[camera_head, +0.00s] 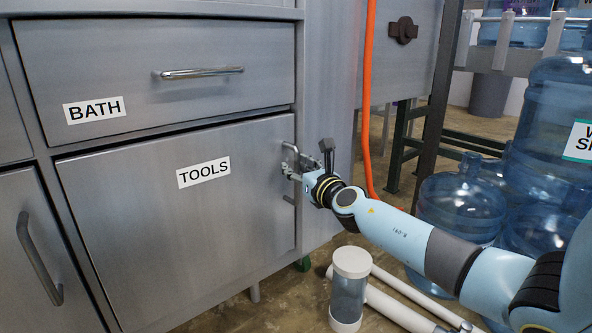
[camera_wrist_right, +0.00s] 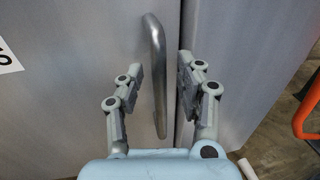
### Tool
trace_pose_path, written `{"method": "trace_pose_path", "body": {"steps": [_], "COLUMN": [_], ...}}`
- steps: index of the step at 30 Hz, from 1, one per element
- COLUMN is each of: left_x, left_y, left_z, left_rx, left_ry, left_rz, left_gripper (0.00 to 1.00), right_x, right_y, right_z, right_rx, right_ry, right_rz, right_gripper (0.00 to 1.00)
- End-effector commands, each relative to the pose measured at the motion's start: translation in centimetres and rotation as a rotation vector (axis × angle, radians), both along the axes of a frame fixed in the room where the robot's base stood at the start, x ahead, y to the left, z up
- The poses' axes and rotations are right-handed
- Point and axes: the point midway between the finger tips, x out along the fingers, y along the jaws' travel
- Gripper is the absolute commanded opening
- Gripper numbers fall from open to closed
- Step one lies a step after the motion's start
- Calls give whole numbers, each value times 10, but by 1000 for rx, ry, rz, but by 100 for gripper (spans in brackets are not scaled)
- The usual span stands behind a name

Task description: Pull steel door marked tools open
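The steel door marked TOOLS (camera_head: 180,235) is in the head view, below the drawer marked BATH; it looks shut. Its upright bar handle (camera_wrist_right: 157,75) is near its right edge. My right gripper (camera_head: 291,168) is at this handle in the head view. In the wrist view the right gripper (camera_wrist_right: 160,82) is open, with one finger on each side of the handle. A corner of the white label (camera_wrist_right: 8,58) shows at the left. My left gripper is not in view.
The BATH drawer (camera_head: 150,75) has a horizontal handle. Another handled door (camera_head: 35,270) is at lower left. An orange hose (camera_head: 367,100) hangs right of the cabinet. Blue water jugs (camera_head: 462,205) stand at right. A clear cylinder with white caps (camera_head: 348,295) and white pipes are on the floor.

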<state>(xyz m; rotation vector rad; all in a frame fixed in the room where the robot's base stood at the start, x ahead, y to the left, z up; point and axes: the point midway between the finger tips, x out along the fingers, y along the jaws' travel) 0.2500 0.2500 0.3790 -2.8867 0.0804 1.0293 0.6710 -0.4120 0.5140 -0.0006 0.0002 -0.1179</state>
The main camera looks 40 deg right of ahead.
Motion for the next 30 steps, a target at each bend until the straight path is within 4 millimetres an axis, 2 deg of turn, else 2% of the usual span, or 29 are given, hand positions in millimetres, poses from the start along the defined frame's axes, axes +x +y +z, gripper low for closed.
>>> {"method": "trace_pose_path", "body": {"steps": [7, 15, 30], "left_x": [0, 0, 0], "left_y": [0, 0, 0], "left_z": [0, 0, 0], "left_rx": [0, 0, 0], "left_ry": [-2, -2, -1], "left_rz": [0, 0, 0], "left_gripper": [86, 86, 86], "right_x": [1, 0, 0], "right_y": [0, 0, 0], "right_z": [0, 0, 0], "right_rx": [0, 1, 1], "right_ry": [0, 0, 1], "right_rz": [0, 0, 0], "right_gripper": [35, 0, 0]}}
